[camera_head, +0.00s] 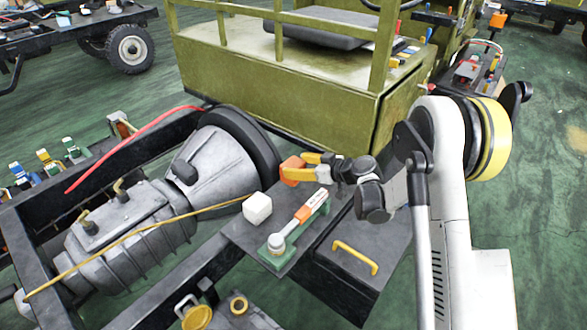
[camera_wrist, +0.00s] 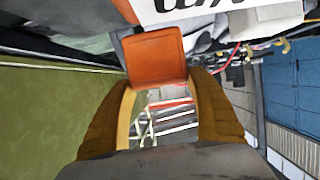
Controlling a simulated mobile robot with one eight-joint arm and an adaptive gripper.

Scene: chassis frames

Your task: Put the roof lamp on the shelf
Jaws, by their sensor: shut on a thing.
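An orange block, which I take for the roof lamp (camera_head: 292,169), is at the tip of my gripper (camera_head: 308,168) in the head view. In the wrist view the orange block (camera_wrist: 157,58) sits between the two yellow-brown fingertips of my gripper (camera_wrist: 163,84). My gripper is shut on it and holds it above the chassis, left of the wrist. A dark flat plate (camera_head: 243,235), possibly the shelf, lies below and to the left of my gripper. I cannot tell for certain which surface is the shelf.
A white cube (camera_head: 257,208) and a green-based tool with an orange-and-white handle (camera_head: 305,212) occupy the plate. A dark box with a yellow handle (camera_head: 355,257) is at its right. A grey gearbox (camera_head: 130,220) lies left. An olive cab (camera_head: 275,95) stands behind.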

